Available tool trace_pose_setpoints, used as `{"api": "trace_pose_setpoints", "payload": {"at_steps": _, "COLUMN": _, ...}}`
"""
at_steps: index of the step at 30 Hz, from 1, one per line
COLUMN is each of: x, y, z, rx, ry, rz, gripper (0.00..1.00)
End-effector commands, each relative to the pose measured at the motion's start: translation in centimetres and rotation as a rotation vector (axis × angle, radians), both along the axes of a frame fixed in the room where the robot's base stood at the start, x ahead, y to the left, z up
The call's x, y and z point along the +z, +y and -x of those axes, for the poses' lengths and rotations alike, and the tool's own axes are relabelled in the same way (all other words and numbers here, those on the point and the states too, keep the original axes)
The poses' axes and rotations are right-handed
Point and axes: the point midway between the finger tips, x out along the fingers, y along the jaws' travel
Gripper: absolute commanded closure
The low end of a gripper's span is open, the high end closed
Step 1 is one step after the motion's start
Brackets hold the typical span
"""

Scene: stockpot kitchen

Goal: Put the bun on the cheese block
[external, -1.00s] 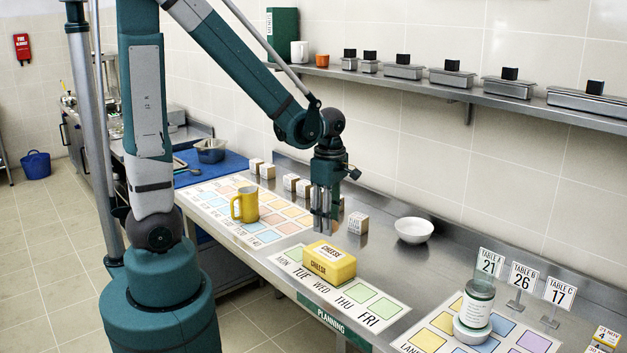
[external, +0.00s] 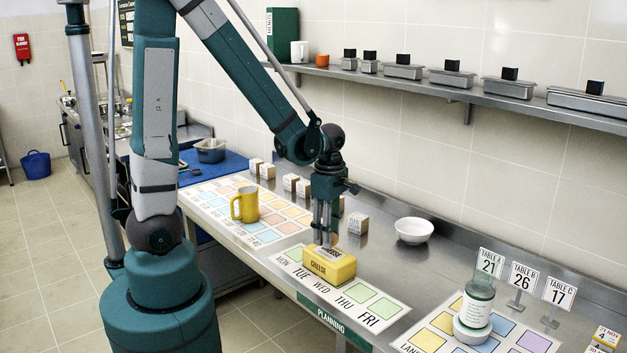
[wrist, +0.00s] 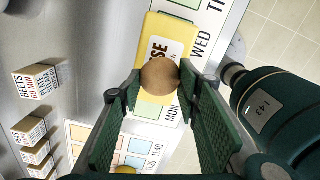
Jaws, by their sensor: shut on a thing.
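The yellow cheese block (external: 330,264) lies on the planning strip at the front of the steel counter. My gripper (external: 326,237) points down just over its back part. In the wrist view, a round brown bun (wrist: 160,76) sits between the fingertips of my gripper (wrist: 160,84), which is shut on it. The bun overlaps the near end of the cheese block (wrist: 170,48) in that view. I cannot tell whether the bun touches the block. The fingers hide the bun in the external view.
A yellow mug (external: 245,205) stands on the calendar sheet to the left. Several small label boxes (external: 358,223) stand behind the gripper. Bare counter lies between.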

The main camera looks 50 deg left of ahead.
Motion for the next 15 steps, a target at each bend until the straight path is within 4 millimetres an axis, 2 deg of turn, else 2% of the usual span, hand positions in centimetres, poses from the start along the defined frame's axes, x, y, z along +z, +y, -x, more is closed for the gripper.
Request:
{"api": "trace_pose_setpoints", "payload": {"at_steps": 7, "x": -2.3, "y": 0.0, "z": 0.0, "rx": 0.000, "ry": 0.000, "rz": 0.000, "gripper": 0.78}}
{"api": "trace_pose_setpoints", "payload": {"at_steps": 15, "x": -3.1, "y": 0.0, "z": 0.0, "rx": 0.000, "ry": 0.000, "rz": 0.000, "gripper": 0.78}}
